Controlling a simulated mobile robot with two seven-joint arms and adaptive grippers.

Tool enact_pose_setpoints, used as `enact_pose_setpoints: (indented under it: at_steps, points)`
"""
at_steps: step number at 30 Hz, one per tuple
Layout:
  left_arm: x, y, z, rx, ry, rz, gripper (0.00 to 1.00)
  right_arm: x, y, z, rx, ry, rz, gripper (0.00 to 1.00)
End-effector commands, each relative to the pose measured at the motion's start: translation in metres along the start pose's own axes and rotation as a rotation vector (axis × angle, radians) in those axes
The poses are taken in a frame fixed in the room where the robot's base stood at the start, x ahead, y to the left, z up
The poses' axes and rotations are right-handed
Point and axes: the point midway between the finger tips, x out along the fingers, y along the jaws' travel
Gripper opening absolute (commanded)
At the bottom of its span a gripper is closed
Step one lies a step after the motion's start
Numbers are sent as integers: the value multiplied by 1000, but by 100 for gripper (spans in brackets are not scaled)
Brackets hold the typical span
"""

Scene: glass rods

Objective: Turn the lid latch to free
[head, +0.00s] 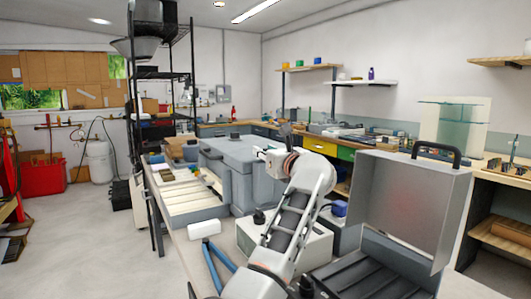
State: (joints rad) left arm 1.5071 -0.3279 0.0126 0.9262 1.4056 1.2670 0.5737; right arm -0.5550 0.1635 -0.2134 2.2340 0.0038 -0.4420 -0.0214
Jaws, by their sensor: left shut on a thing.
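A grey-blue chest-like unit (237,154) with a broad flat lid stands on the bench at the middle. My left arm reaches up from the bottom over a pale box to the unit's right end. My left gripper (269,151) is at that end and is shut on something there. The contact is small and partly hidden by my wrist, so I cannot tell the latch's angle. The lid looks closed. My right gripper is not in view.
A shallow tray (190,202) with pale slats lies left of the unit. An open grey case (408,207) stands at the right front. A white block (204,229) and blue bars (217,265) lie near the front. A black shelf rack (163,75) rises behind left.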

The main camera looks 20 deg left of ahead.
Motion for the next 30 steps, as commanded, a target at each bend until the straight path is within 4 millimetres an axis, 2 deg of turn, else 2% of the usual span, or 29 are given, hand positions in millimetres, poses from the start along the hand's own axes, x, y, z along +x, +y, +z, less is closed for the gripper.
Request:
enact_pose_setpoints:
  at_steps: [2,3,5,17,20,30]
  points:
    - [0,0,-1,-1,3,-1,0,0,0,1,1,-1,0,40]
    - [0,0,-1,-1,3,-1,31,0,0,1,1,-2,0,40]
    - [0,0,-1,-1,2,-1,43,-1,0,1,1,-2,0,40]
    - [0,0,5,-1,0,0,43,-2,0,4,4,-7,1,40]
    - [0,0,16,-2,0,-1,43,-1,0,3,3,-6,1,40]
    - [0,0,77,-2,0,-1,43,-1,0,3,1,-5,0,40]
